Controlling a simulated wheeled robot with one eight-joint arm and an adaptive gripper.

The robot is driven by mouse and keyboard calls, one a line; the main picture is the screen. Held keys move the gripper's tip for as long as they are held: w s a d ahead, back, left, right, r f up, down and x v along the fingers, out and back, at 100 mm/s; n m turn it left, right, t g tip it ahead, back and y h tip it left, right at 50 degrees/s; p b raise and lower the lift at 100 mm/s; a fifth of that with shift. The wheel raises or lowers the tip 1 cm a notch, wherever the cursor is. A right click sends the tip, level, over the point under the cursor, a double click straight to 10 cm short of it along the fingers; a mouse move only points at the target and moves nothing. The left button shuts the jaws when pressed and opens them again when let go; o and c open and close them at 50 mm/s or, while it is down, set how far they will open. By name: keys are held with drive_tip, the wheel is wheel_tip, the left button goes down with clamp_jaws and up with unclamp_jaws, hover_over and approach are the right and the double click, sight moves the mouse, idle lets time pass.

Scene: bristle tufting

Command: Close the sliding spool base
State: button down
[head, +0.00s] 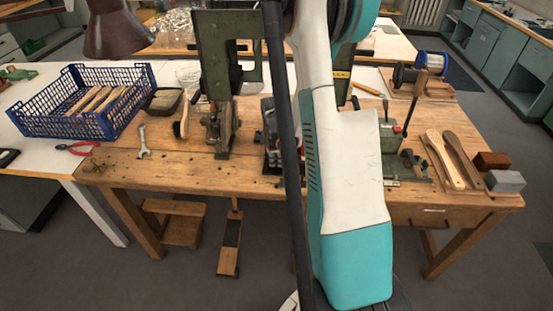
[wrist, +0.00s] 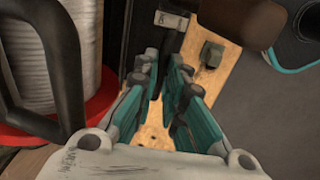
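In the wrist view my gripper (wrist: 165,68) shows its two teal fingers with dark pads. They stand apart, with bare wood showing between them and nothing clearly held. A spool of pale thread (wrist: 80,65) with a red flange (wrist: 20,130) is close on the left, partly behind a dark curved bar. In the head view my arm hides my gripper and the bench middle. A blue-flanged spool (head: 432,62) and a dark-flanged spool (head: 404,77) are at the back right, by a wooden board (head: 440,93). I cannot tell which part is the sliding spool base.
A green block (wrist: 211,54) lies right of my fingers, and a dark upright part (wrist: 170,22) stands ahead. On the bench are a green press (head: 222,75), a blue crate (head: 60,122), a wrench (head: 144,143), a lever fixture (head: 392,145) and wooden brush handles (head: 445,160).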

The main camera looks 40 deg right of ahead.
drive_tip(key=w+d, duration=0.8)
drive_tip(key=d, duration=0.1)
drive_tip(key=w+d, duration=0.4)
drive_tip(key=d, duration=0.1)
drive_tip(key=shift+w+d, duration=0.15)
drive_tip(key=shift+d+r, duration=0.1)
drive_tip(key=shift+w, duration=0.1)
drive_tip(key=c, duration=1.7)
unclamp_jaws()
drive_tip(key=shift+o, duration=0.2)
drive_tip(key=shift+s+a+r, duration=0.15)
drive_tip(key=shift+a+r, duration=0.05)
drive_tip(key=shift+r, duration=1)
drive_tip(key=shift+s+a+r, duration=0.15)
drive_tip(key=shift+s+r, duration=0.05)
drive_tip(key=shift+r, duration=1.05)
drive_tip(key=shift+s+a+r, duration=0.15)
drive_tip(key=shift+a+r, duration=0.05)
drive_tip(key=shift+r, duration=1)
